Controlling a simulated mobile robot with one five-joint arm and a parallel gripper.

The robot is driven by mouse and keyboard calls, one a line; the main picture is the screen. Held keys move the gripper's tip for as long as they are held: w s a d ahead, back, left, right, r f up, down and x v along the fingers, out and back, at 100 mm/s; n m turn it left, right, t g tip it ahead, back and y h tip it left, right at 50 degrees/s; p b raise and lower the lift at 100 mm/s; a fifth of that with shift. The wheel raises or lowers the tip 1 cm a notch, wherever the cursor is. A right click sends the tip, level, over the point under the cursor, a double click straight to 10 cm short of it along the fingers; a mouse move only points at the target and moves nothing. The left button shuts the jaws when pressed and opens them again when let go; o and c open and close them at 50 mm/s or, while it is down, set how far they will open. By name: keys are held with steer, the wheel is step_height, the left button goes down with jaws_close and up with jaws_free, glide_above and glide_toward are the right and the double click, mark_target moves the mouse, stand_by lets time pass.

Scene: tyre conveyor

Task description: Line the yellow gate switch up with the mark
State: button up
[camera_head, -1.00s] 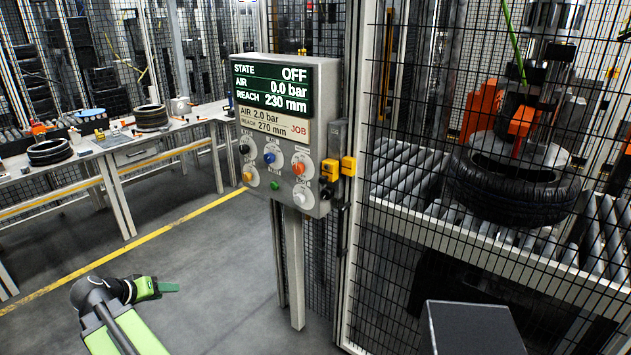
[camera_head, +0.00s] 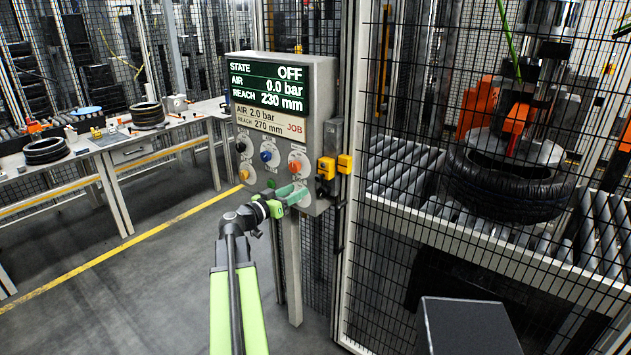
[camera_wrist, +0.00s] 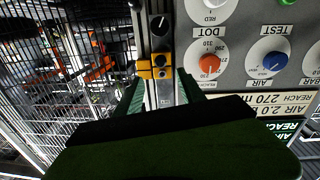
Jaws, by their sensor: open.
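The yellow gate switch (camera_head: 327,168) is on the gate post, just right of the control panel. A second yellow block (camera_head: 345,164) sits close beside it, slightly higher. I cannot make out a separate mark. In the wrist view, which is turned over, the yellow switch parts (camera_wrist: 145,70) lie on the grey post strip, between my finger lines. My gripper (camera_head: 290,194) is open and empty, in front of the lower right of the panel, left of and below the switch. Its green fingers also show in the wrist view (camera_wrist: 160,93), apart from the switch.
The control panel (camera_head: 318,85) reads OFF, 0.0 bar, 230 mm; its job label (camera_head: 270,123) says 2.0 bar, 270 mm. Several knobs cover its lower face, near my gripper. Mesh fencing encloses a tyre (camera_head: 510,190) on rollers at right. The floor at left is open.

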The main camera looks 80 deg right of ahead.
mark_target(318, 179)
steer(key=x, duration=1)
steer(key=shift+d, duration=0.15)
steer(key=shift+c, duration=0.2)
steer(key=c, duration=1)
steer(key=shift+s+r, duration=0.1)
steer(key=shift+r, duration=0.05)
